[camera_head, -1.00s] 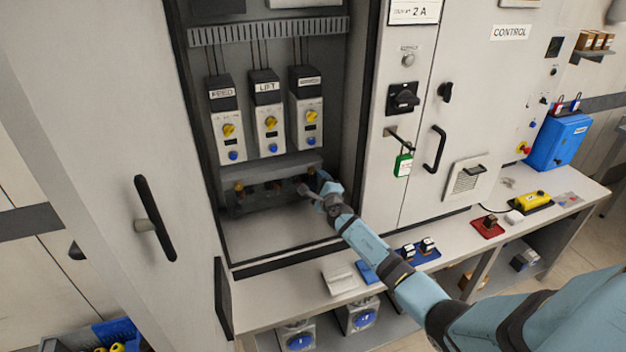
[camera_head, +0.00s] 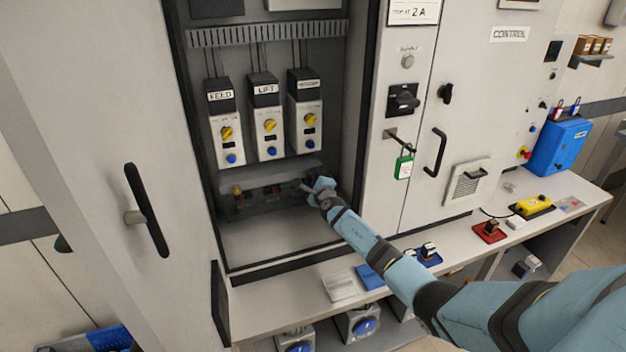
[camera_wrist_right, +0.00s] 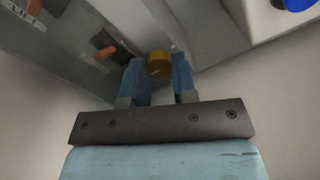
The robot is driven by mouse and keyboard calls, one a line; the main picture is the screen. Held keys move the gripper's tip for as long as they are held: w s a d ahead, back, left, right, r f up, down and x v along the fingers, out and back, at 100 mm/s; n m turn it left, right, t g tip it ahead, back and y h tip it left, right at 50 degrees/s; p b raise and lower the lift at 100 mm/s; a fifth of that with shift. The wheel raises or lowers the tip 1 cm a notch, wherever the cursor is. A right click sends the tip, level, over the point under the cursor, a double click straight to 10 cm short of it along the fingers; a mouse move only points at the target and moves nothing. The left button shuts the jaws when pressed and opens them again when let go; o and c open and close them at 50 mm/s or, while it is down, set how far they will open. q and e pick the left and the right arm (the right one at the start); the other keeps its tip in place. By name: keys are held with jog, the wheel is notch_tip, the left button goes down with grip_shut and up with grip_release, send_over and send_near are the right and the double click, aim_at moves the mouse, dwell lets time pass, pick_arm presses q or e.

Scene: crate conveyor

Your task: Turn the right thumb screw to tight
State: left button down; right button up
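The right thumb screw (camera_wrist_right: 159,64) is a brass-coloured round knob in the right wrist view. The two blue fingers of my right gripper (camera_wrist_right: 160,78) stand on either side of it, and it fills the gap between their tips. In the head view my right gripper (camera_head: 316,190) is at the right end of the dark strip (camera_head: 262,203) low in the open cabinet. It hides the right screw there. A left thumb screw (camera_head: 237,190) shows at the strip's other end. The right screw's tightness cannot be told. My left gripper is not in view.
Drive units labelled FEED (camera_head: 227,140), LIFT (camera_head: 266,127) and a third (camera_head: 306,120) hang above the strip. The cabinet's right wall is close to my right arm. The cabinet floor (camera_head: 265,238) is clear. A green padlock tag (camera_head: 404,167) hangs on the panel at right.

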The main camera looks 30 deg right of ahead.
jog(key=shift+m, duration=0.4)
jog(key=shift+m+b, duration=4.25)
jog(key=shift+m, duration=13.35)
